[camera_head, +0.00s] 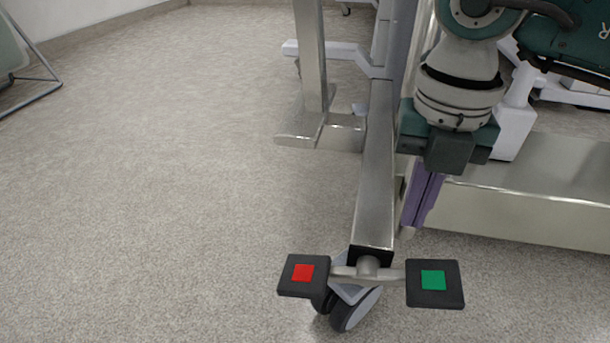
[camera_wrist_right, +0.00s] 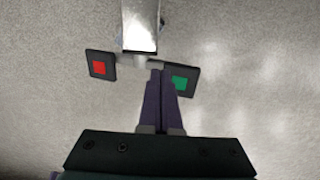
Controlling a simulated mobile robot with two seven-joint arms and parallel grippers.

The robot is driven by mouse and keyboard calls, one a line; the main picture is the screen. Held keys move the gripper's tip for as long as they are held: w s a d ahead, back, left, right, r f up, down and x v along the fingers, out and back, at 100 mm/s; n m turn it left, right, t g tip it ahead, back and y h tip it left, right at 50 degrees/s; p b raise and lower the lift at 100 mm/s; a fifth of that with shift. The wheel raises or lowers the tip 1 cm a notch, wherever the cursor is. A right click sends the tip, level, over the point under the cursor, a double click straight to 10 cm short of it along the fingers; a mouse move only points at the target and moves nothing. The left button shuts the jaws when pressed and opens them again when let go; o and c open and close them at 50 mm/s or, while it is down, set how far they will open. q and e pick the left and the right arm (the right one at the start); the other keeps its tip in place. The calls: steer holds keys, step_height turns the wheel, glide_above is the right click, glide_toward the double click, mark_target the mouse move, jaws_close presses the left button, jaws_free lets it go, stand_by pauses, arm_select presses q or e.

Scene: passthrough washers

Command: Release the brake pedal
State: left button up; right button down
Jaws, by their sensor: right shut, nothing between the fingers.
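The brake pedal is a pair of black pads joined by a grey crossbar (camera_head: 345,271) at the end of a metal leg. The left pad (camera_head: 287,286) has a red square and the right pad (camera_head: 455,295) has a green square. Both also show in the right wrist view, the red-marked pad (camera_wrist_right: 91,56) and the green-marked pad (camera_wrist_right: 193,75). My right gripper (camera_head: 411,222) points down above the green-marked pad, its purple fingers shut and empty. In the right wrist view, the fingers (camera_wrist_right: 161,76) overlap that pad's left part; I cannot tell any contact. My left gripper is not in view.
The metal leg (camera_head: 374,190) runs back from the pedals, with a caster wheel (camera_head: 357,309) below. An upright post (camera_head: 312,60) stands on a foot plate. A metal-topped low unit (camera_head: 550,180) is at the right.

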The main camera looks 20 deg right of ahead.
steer(key=shift+f+b, duration=0.45)
steer(key=shift+f, duration=0.3)
steer(key=shift+f+b, duration=0.45)
steer(key=shift+f, duration=0.2)
stand_by(0.4)
steer(key=shift+f+b, duration=0.45)
steer(key=shift+f, duration=0.2)
steer(key=shift+f, duration=0.4)
stand_by(0.5)
steer(key=shift+r, duration=0.1)
step_height(320, 180, up, 7)
steer(key=p, duration=0.7)
stand_by(0.5)
